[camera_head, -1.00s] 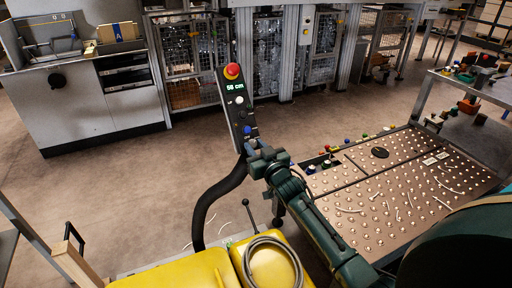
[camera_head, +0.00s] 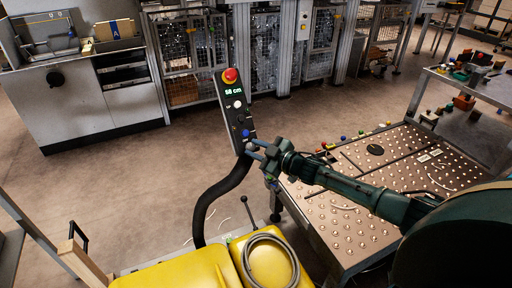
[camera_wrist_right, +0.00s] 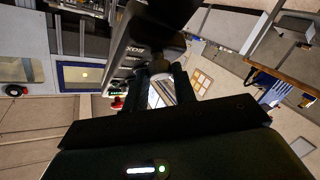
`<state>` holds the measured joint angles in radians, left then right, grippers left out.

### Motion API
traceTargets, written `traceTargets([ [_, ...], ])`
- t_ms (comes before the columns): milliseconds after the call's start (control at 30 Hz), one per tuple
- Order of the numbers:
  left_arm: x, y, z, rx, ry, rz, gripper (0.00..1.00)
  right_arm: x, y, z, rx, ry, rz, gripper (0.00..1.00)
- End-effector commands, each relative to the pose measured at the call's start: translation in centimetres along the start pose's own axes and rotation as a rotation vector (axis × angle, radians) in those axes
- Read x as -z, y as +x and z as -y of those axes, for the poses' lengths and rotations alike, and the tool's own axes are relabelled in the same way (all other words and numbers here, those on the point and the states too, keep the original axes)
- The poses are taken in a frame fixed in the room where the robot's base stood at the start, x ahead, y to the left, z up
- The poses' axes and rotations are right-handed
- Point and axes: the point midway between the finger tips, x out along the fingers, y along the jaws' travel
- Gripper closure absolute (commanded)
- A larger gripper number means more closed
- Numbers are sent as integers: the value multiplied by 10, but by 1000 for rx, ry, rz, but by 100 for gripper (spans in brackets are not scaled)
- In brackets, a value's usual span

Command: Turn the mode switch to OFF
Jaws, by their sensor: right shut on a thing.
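The dark control pendant (camera_head: 233,112) stands tilted on a thick black hose, with a red mushroom button (camera_head: 231,75), a green "58 cm" display, a white button and a blue button down its face. My right gripper (camera_head: 252,151) comes in from the right at the pendant's lower end. It is shut on a small knob there, the mode switch (camera_wrist_right: 160,67), seen between the fingers in the right wrist view. The fingers hide much of the knob, so I cannot read its setting. The pendant also shows close up in the wrist view (camera_wrist_right: 138,48). My left gripper is out of view.
A ball-studded table (camera_head: 345,235) lies under and right of my right arm. Yellow bodywork (camera_head: 185,272) with a coiled grey cable (camera_head: 290,262) is at the bottom. Mesh fencing (camera_head: 270,45) and a grey cabinet (camera_head: 75,105) stand behind.

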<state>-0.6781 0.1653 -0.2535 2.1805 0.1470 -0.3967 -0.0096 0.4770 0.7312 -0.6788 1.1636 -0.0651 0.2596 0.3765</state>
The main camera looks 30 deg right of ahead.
Motion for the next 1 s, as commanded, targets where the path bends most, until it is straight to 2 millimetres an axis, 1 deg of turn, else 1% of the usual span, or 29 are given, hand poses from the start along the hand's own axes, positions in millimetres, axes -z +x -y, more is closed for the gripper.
traceTargets([
  [33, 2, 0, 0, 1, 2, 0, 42, 1, 0, -2, 10, -16, 0, 96],
  [300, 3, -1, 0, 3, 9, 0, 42, 0, 0, -2, 44, -55, 0, 96],
  [667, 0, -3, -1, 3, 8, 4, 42, 0, 0, -2, 47, -59, -1, 96],
  [700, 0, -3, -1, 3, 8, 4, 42, 0, 0, -2, 47, -59, -1, 72],
  [933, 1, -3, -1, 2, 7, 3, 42, 0, 0, -1, 47, -58, -1, 53],
  [967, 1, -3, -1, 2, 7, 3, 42, 0, 0, -1, 47, -57, -1, 51],
  [1000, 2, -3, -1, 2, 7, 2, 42, 0, 0, -1, 47, -57, -1, 51],
])
